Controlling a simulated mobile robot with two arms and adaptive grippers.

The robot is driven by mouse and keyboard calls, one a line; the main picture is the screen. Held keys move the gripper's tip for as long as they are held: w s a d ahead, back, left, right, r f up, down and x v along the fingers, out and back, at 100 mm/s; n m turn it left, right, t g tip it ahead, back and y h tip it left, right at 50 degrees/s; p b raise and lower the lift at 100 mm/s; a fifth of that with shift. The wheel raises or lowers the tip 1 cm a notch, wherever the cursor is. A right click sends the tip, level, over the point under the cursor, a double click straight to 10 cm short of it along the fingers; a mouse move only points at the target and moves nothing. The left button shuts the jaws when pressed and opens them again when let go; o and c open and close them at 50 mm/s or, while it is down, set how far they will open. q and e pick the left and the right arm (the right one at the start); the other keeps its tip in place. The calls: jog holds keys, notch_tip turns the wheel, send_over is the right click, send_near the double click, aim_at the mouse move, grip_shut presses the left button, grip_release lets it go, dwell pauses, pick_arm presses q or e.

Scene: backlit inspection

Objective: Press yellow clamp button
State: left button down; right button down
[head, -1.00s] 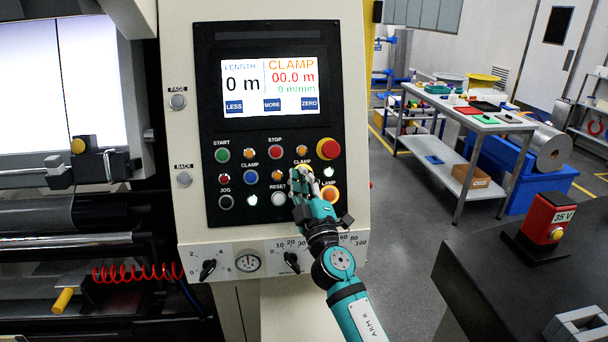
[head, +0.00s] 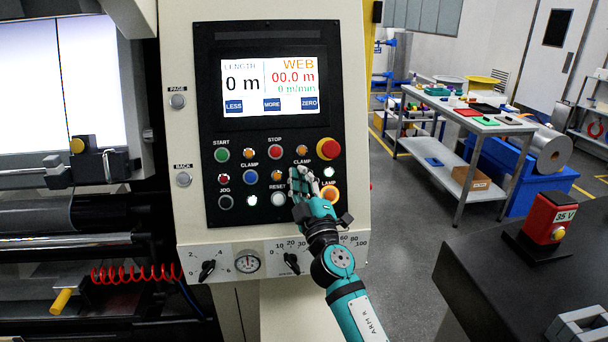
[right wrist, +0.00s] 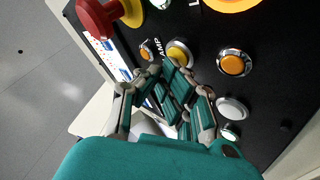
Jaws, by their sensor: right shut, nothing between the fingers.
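The yellow clamp button shows in the right wrist view (right wrist: 180,53), just beyond the fingertips, under a partly visible label ending in "AMP". In the head view it lies under the CLAMP label at the right of the panel and is hidden behind my fingers. My right gripper (head: 302,175) is shut and empty, in front of that spot; in the right wrist view its fingertips (right wrist: 170,68) are close to the button's edge. I cannot tell whether they touch it. The screen (head: 270,85) reads WEB at its top right. My left gripper is not in view.
Close around are an orange button (head: 302,150), a red mushroom button (head: 328,149), a lit white button (head: 330,173) and a yellow-ringed orange button (head: 330,194). Knobs (head: 291,263) sit below. A dark table (head: 480,280) with a red 35 V box (head: 548,218) stands right.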

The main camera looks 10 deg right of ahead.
jog(key=shift+s, duration=0.3)
jog(key=s+r+p, duration=0.2)
jog(key=s+p, duration=0.2)
jog(key=s, duration=0.1)
jog(key=shift+s+r+p, duration=0.2)
jog(key=shift+s+p, duration=0.1)
dwell(0.3)
